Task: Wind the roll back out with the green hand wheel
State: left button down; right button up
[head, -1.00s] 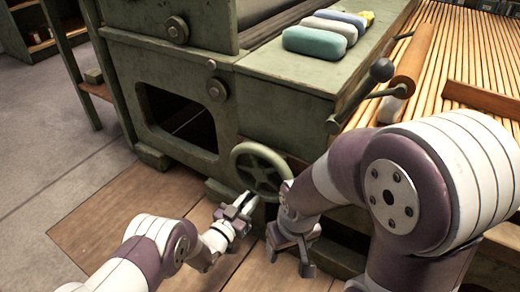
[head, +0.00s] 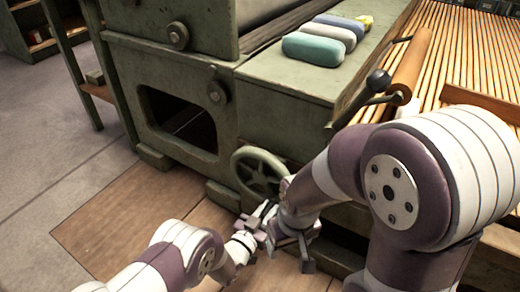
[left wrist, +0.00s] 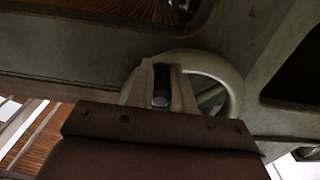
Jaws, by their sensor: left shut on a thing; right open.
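The green hand wheel (head: 258,172) is mounted upright on the low front of the green machine, with its lower right partly hidden by my arms. My left gripper (head: 265,218) is at its lower edge, shut on the wheel's grip. In the left wrist view the fingers (left wrist: 162,86) close around a small rounded grey part in front of the pale wheel rim (left wrist: 233,82). My right gripper (head: 296,258) is open and empty, hanging just right of the left one.
The green machine (head: 300,84) carries several soft bundles on top, including a teal one (head: 313,49). A dark ball-ended lever (head: 378,82) sticks out above my right arm.

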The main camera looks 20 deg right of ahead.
pick_arm(q)
jog(key=shift+s+d+r, duration=0.15)
jog(key=shift+s, duration=0.05)
